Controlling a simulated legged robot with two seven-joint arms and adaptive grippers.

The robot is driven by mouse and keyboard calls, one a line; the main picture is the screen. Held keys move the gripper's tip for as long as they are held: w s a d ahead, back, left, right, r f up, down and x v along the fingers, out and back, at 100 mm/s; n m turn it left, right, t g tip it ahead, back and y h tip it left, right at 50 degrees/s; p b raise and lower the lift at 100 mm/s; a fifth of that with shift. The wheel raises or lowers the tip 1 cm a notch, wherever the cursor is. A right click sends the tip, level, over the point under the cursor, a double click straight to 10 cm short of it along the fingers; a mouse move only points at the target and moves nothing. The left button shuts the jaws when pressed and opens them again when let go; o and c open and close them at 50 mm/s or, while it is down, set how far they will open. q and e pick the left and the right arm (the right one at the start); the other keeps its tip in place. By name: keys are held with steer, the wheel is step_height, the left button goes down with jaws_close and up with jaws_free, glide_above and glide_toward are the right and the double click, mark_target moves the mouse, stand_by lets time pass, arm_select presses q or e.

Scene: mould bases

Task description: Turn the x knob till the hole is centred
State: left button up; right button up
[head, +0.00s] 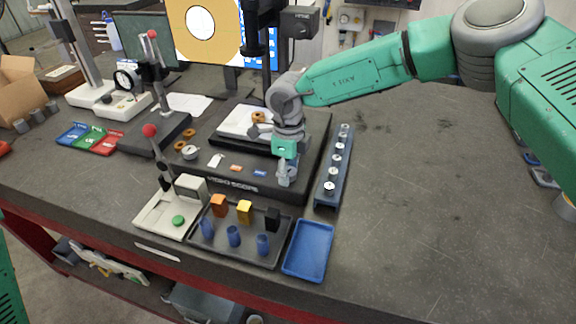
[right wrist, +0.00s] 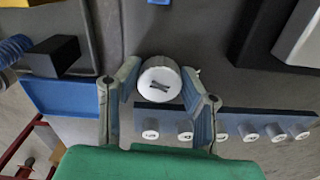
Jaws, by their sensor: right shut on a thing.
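The x knob (right wrist: 160,78) is a silver round knob with a dark mark like an X on its face, at the front right of the video scope base (head: 245,185). My right gripper (head: 287,176) is shut on it, one finger on each side, as the right wrist view shows. In the head view the fingers mostly hide the knob. The picture's top edge cuts the screen, and I cannot tell whether the hole is centred. My left gripper is out of view.
A rack (head: 327,190) of several silver-topped pieces stands right of the scope. In front are a dark tray (head: 270,258) with coloured blocks and blue pegs, and a blue tray (head: 308,250). A red-topped stand (head: 150,130) is left. The right tabletop is clear.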

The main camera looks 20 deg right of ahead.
steer(key=shift+w+r+m+p, duration=0.1)
steer(key=shift+m+p, duration=0.3)
steer(key=shift+m, duration=0.7)
steer(key=shift+w+r+m+p, duration=0.1)
steer(key=shift+m+p, duration=0.25)
steer(key=shift+m, duration=0.75)
steer(key=o, duration=1.1)
steer(key=shift+o, duration=0.2)
steer(key=shift+f, duration=0.15)
